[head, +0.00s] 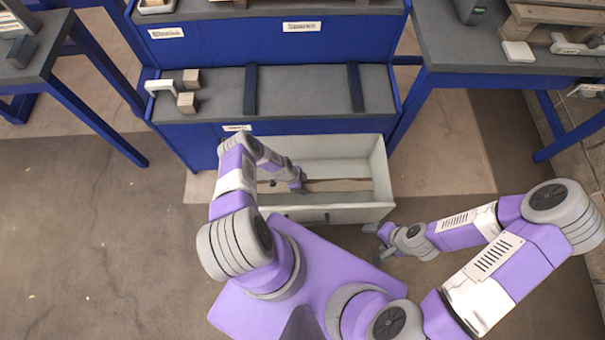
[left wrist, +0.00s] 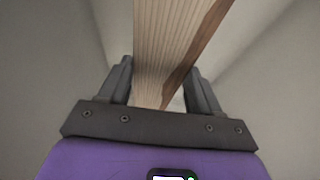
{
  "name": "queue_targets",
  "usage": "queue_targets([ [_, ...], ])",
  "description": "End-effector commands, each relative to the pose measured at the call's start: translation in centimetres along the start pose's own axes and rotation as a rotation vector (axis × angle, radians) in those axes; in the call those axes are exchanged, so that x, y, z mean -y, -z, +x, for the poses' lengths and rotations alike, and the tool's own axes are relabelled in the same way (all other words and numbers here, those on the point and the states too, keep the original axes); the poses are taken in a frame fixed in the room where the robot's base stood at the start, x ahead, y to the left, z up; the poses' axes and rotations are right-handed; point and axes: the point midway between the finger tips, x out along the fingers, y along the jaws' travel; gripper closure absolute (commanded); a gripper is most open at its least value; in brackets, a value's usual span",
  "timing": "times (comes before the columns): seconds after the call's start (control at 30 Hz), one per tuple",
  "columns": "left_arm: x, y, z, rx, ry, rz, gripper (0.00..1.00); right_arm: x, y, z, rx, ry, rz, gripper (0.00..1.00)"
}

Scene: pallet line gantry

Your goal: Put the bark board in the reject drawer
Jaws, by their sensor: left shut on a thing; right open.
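The bark board (head: 342,185) is a long strip with a brown side, low inside the open drawer. In the left wrist view the board (left wrist: 165,50) shows pale grain and a brown bark edge, and it runs up between the fingers. My left gripper (head: 298,183) reaches down into the drawer and is shut on the board; in the left wrist view its fingers (left wrist: 160,90) stand on both sides of it. I cannot tell whether the board touches the drawer floor. The pale drawer (head: 384,172) is pulled out. My right gripper (head: 378,242) is open and empty, outside the drawer's front right corner.
Above the drawer is a blue cabinet with a grey top (head: 305,88), dark strips (head: 251,90) and wooden blocks with a white part (head: 187,100). Blue-legged tables stand left (head: 40,65) and right (head: 470,58). The floor at the left is clear.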

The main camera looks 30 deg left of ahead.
Motion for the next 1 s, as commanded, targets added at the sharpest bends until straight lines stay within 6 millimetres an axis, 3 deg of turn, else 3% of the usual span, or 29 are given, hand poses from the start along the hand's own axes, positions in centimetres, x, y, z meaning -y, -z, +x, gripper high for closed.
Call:
queue_targets([
  [0.07,0.0,-0.3,0.9,-0.001,0.001,-0.001,0.77,-0.2,0.0,0.6,0.0,0.0,0.0,0.23],
  [0.83,0.0,-0.8,1.9,0.0,0.0,-0.001,0.77,-0.2,0.0,0.5,0.0,0.0,0.0,0.23],
  [0.87,0.0,-0.8,1.9,0.0,0.0,-0.001,0.35,-0.2,0.0,0.5,0.0,0.0,0.0,0.23],
  [1.0,0.0,-0.8,1.9,0.0,0.0,0.0,0.14,-0.2,0.0,0.5,0.0,0.0,0.0,0.23],
])
